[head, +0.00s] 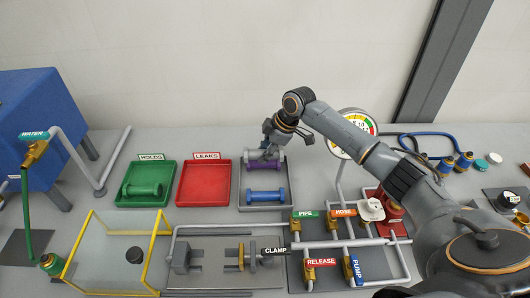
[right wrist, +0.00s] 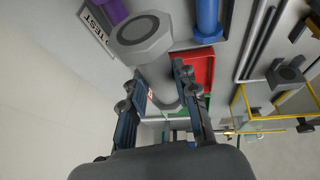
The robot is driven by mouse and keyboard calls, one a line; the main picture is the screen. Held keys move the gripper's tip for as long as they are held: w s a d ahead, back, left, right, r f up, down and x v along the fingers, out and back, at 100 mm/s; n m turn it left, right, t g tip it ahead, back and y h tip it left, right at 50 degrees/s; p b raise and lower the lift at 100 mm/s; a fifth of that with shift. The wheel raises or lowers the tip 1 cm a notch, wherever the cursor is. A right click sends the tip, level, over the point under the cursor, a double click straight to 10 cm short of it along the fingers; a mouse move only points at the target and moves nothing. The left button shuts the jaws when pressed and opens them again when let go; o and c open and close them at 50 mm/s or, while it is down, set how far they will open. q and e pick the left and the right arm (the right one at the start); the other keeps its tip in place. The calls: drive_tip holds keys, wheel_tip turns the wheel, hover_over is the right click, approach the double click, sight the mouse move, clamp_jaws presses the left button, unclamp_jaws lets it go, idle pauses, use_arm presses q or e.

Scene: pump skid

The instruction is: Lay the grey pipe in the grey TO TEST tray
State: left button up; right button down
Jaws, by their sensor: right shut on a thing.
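The grey pipe (right wrist: 158,68), with a wide hexagonal end, is between the fingers of my right gripper (right wrist: 165,95) in the right wrist view. In the head view the right gripper (head: 270,150) is over the back part of the grey tray (head: 266,208); the grey pipe is hard to tell from the gripper there. The tray holds a purple pipe (head: 262,166) at the back and a blue pipe (head: 266,195) at the front. Part of the tray's label (right wrist: 97,24), reading TEST, shows in the right wrist view. My left gripper is out of view.
Left of the tray are a red LEAKS tray (head: 204,200), empty, and a green HOLDS tray (head: 131,203) with a green pipe (head: 144,189). A clamp (head: 246,256), a yellow-framed box (head: 68,270) and a valve panel stand in front. A pressure gauge (head: 354,123) is at right.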

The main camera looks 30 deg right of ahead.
wheel_tip(320, 180, down, 7)
drive_tip(key=b, duration=0.5)
drive_tip(key=shift+d+r+b, duration=0.15)
drive_tip(key=shift+r+b, duration=0.05)
drive_tip(key=shift+b, duration=0.2)
wheel_tip(320, 180, down, 3)
drive_tip(key=shift+b, duration=0.7)
drive_tip(key=shift+f+b, duration=0.4)
drive_tip(key=shift+f, duration=0.4)
drive_tip(key=shift+f, duration=0.25)
